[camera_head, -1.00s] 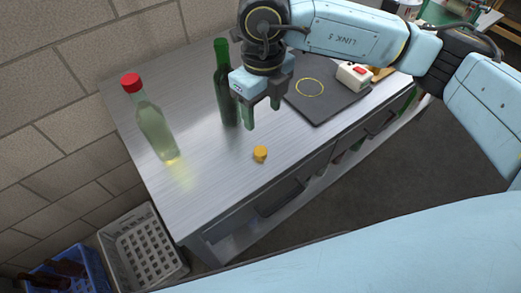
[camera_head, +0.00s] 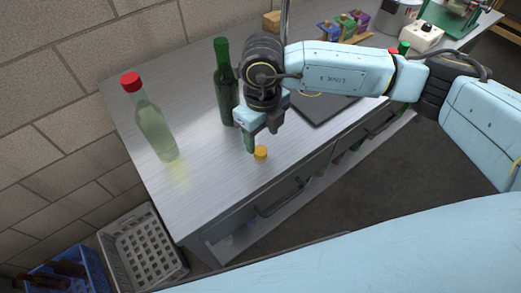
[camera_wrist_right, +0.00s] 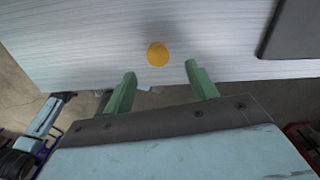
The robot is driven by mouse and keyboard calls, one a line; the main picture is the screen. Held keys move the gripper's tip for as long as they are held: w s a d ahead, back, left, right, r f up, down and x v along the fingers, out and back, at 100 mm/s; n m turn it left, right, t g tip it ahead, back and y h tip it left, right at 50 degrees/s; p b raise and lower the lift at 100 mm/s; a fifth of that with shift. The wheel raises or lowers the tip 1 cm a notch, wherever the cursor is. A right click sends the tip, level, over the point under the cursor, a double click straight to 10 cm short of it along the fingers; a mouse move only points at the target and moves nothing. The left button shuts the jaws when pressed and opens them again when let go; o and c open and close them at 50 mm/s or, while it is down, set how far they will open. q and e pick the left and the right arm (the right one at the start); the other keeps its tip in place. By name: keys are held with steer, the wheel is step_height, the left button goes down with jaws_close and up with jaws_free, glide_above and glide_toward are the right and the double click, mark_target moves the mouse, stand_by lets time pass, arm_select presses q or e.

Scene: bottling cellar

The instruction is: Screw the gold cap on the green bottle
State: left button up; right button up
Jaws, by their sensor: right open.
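The gold cap (camera_head: 261,153) lies on the metal bench near its front edge. It also shows in the right wrist view (camera_wrist_right: 158,54), just beyond and between the fingertips. The dark green bottle (camera_head: 224,82) stands upright on the bench, behind and left of the cap. My right gripper (camera_head: 262,138) is open and empty, with its green fingers pointing down close to the cap. In the right wrist view the two fingers (camera_wrist_right: 160,71) are spread apart, with nothing between them. My left gripper is not in view.
A clear bottle with a red top (camera_head: 155,130) stands at the bench's left. A dark mat (camera_head: 318,108) lies right of the gripper, partly behind my arm. A white device (camera_head: 422,36) stands farther back. A grey crate (camera_head: 145,250) and a blue crate (camera_head: 90,262) are on the floor.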

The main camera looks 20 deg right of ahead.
mark_target(260, 150)
steer(key=shift+w+a+f, duration=0.1)
steer(key=shift+f, duration=1.2)
steer(key=shift+a+f, duration=0.1)
steer(key=shift+f, duration=1.2)
steer(key=c, duration=1)
steer(key=shift+c, duration=0.2)
step_height(260, 150, up, 10)
